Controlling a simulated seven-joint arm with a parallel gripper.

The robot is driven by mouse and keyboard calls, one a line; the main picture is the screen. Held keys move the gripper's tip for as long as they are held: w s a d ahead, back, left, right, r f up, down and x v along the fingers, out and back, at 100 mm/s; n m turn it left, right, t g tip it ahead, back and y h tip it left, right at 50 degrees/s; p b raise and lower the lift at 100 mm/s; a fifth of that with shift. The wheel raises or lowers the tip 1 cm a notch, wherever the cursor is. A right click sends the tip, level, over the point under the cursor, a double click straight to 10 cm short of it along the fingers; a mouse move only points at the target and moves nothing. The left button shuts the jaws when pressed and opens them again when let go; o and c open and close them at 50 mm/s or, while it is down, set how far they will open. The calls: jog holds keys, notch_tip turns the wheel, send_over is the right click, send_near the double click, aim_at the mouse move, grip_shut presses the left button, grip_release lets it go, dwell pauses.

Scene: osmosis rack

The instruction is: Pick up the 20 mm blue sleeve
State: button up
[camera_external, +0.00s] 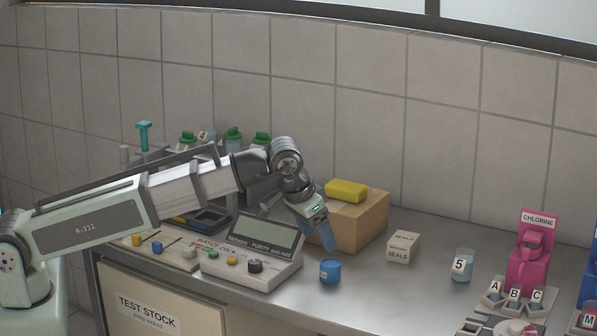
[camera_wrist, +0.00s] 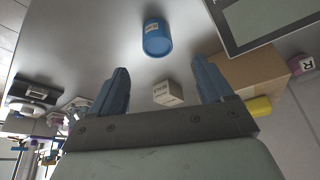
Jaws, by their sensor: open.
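The blue sleeve (camera_external: 330,271) is a short blue cylinder with a pale label, standing on the grey metal bench just right of the control panel. In the wrist view the blue sleeve (camera_wrist: 157,38) shows at the top middle, beyond the fingertips. My gripper (camera_external: 328,243) is above the sleeve in the external view, tilted down, and does not touch it. In the wrist view my gripper (camera_wrist: 160,76) has its two blue fingers wide apart with nothing between them touching either one. The sleeve's far side is hidden.
The control panel (camera_external: 250,263) stands left of the sleeve. A cardboard box (camera_external: 358,222) with a yellow sponge (camera_external: 346,190) is behind. A white seals box (camera_external: 403,248), a cup marked 5 (camera_external: 463,264) and a pink chlorine dispenser (camera_external: 528,262) stand right.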

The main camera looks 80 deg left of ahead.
aim_at(332, 266)
jog(key=shift+d+x, duration=0.2)
jog(key=shift+x, duration=4.55)
jog(key=c, duration=1.1)
jog(key=shift+r, duration=0.1)
